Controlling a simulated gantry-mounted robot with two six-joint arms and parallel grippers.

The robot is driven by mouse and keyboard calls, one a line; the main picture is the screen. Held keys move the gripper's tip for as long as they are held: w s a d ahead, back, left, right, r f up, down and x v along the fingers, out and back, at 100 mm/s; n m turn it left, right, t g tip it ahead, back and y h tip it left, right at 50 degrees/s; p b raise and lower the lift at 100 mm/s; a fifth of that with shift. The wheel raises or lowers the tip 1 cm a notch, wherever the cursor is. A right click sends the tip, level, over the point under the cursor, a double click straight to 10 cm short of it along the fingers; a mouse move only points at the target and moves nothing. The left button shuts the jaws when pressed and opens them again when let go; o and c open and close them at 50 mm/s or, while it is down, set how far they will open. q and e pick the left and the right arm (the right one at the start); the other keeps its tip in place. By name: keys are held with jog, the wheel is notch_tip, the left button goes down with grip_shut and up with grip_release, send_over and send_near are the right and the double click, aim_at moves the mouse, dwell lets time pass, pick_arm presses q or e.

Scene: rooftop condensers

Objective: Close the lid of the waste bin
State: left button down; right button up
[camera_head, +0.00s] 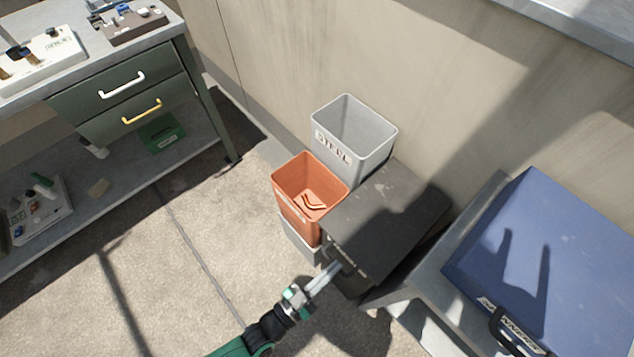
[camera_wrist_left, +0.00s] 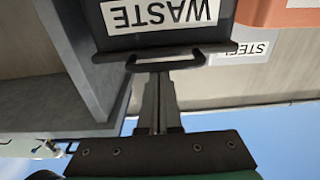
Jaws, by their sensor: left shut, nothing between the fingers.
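The waste bin is dark, and its flat black lid (camera_head: 388,215) covers the top in the head view. In the wrist view the fingers (camera_wrist_left: 157,90) are at the handle; contact is unclear. My right gripper is not in view.
An orange bin (camera_head: 290,195) and a grey steel bin (camera_head: 352,130) stand beside the waste bin, against the wall. A blue case (camera_head: 560,250) lies on a grey surface at right. A workbench with drawers (camera_head: 130,100) stands at left. The floor between is open.

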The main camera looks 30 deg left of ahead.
pick_arm(q)
jog(key=s+a+f+p, duration=0.2)
jog(key=s+f, duration=0.1)
jog(key=s, duration=0.4)
jog(key=shift+f, duration=0.4)
